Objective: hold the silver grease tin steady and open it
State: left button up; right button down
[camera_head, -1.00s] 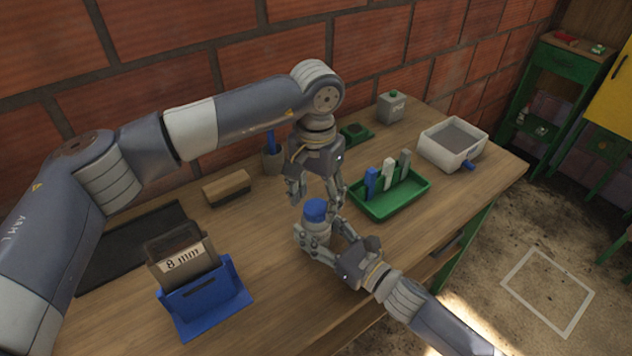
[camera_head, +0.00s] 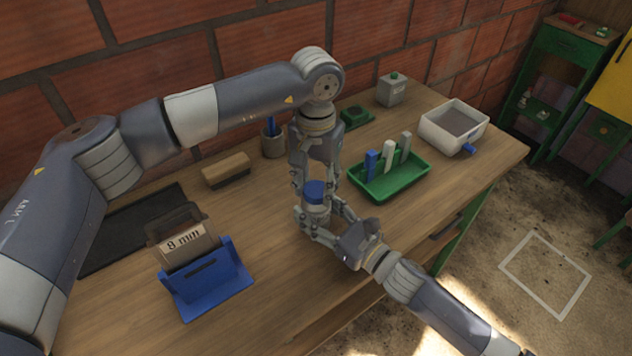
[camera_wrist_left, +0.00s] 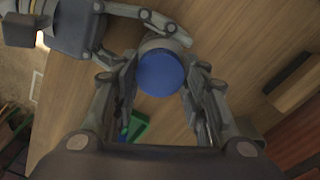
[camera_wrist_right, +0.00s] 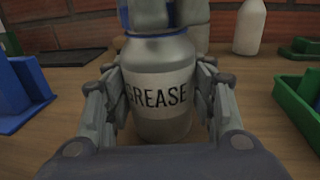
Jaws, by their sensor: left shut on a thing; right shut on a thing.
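The silver grease tin (camera_wrist_right: 160,98) stands upright on the bench, its GREASE label facing the right wrist camera. It also shows in the head view (camera_head: 315,213). Its blue lid (camera_wrist_left: 161,73) is on top. My right gripper (camera_head: 318,226) is shut around the tin's body from the front right, one finger on each side. My left gripper (camera_wrist_left: 160,88) comes down from above and is shut on the blue lid, with a finger on each side of it. The bottom of the tin is partly hidden by my right gripper in the head view.
A green tray (camera_head: 392,186) with upright coloured pieces lies right of the tin. A blue holder (camera_head: 207,286) with an 8 mm card stands front left. A brush (camera_head: 226,168), a pen cup (camera_head: 273,142) and a white box (camera_head: 453,128) stand farther back.

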pick_arm(q)
jog(key=n, duration=1.3)
jog(key=shift+n, duration=0.4)
jog(key=n, duration=1.4)
jog(key=shift+r, duration=0.1)
jog(key=n, duration=2.4)
jog(key=shift+n, duration=0.3)
